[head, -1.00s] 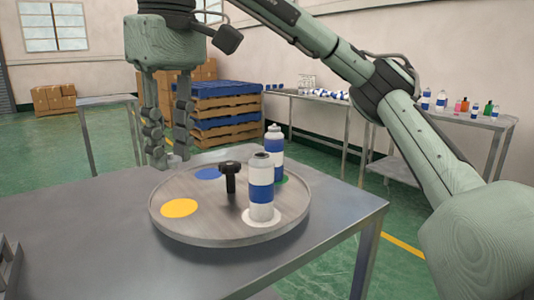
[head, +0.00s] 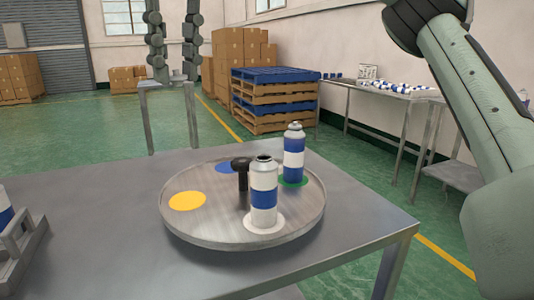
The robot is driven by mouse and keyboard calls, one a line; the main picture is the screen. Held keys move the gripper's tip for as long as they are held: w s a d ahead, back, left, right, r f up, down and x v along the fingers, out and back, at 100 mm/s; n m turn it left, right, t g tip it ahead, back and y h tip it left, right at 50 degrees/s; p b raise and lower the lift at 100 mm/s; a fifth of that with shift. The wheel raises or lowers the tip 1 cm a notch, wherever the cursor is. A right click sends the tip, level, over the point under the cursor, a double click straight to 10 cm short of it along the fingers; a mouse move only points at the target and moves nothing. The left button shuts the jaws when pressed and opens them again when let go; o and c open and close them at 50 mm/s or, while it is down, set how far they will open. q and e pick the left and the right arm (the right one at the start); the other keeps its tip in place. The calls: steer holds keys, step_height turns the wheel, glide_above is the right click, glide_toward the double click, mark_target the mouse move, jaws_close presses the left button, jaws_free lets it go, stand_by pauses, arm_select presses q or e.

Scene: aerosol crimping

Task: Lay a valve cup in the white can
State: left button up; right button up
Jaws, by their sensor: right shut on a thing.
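A white can with a blue band (head: 264,180) stands upright on the white spot of a round grey turntable (head: 210,225); its top looks open. A second can of the same kind (head: 293,155) stands behind it on the green spot, with a narrower piece on its top. My left gripper is not in view.
A black knob (head: 242,172) rises from the turntable's middle, beside the white can. Yellow (head: 187,201) and blue (head: 226,167) spots are bare. A grey rack (head: 22,250) is at the left edge.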

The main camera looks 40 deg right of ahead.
glide_above(265, 162)
steer(key=w, duration=0.1)
step_height(265, 162, down, 6)
steer(key=shift+w+d+f, duration=0.1)
steer(key=shift+f, duration=0.1)
steer(key=shift+d+f, duration=0.15)
steer(key=shift+d, duration=0.1)
steer(key=shift+f, duration=2.05)
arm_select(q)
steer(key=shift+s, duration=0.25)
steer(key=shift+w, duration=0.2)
arm_select(e)
steer(key=shift+f, duration=0.35)
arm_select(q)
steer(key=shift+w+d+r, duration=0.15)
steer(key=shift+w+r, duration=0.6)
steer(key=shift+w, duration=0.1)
